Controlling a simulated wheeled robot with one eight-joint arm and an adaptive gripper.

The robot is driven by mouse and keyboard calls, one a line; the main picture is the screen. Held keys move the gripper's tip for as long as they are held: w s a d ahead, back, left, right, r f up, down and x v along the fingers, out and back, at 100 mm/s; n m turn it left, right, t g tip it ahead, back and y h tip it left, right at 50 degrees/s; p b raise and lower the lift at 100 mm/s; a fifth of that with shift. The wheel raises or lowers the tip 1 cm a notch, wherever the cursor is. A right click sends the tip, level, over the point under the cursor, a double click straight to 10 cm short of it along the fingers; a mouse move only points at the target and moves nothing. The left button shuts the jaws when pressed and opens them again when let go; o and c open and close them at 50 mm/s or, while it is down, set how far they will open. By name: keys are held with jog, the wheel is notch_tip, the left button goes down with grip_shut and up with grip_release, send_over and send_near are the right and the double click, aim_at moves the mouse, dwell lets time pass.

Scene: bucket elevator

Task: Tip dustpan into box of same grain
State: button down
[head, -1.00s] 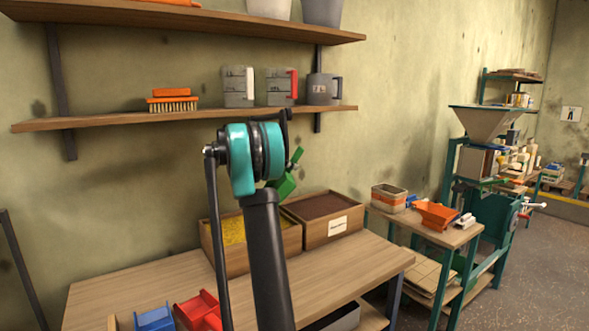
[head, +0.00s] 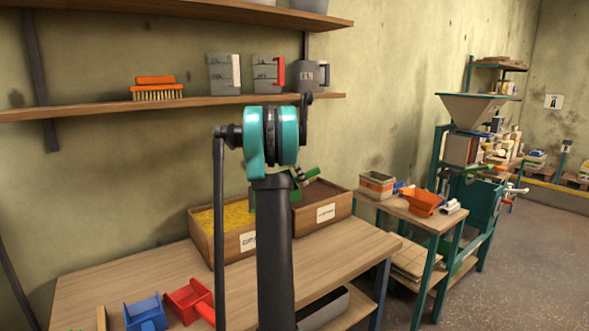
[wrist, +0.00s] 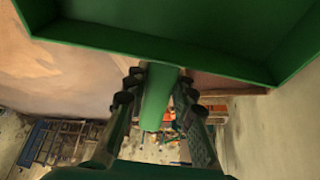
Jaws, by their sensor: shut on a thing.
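A green dustpan (wrist: 190,22) fills the top of the wrist view. My gripper (wrist: 158,80) is shut on its green handle, with fingers on both sides. No grain shows on the part of the pan in view. In the head view, a bit of the dustpan (head: 306,177) shows past my arm, in front of or over the boxes; its height above them is unclear. A wooden box of yellow grain (head: 202,245) stands at the left. A wooden box of dark brown grain (head: 340,210) stands beside it at the right. Both have white labels, which I cannot read.
The boxes stand at the back of a wooden table (head: 100,285). A blue dustpan (head: 146,313) and a red dustpan (head: 190,300) lie at its front. A shelf (head: 60,109) with a brush and several jugs hangs above. A side table (head: 405,212) holds an orange scoop-like tray.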

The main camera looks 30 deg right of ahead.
notch_tip(320, 180, down, 6)
jog(key=s+d+r+t+y, duration=0.1)
jog(key=d+y, duration=0.1)
jog(key=y, duration=0.1)
jog(key=shift+d+r, duration=0.2)
jog(key=shift+r, duration=1.6)
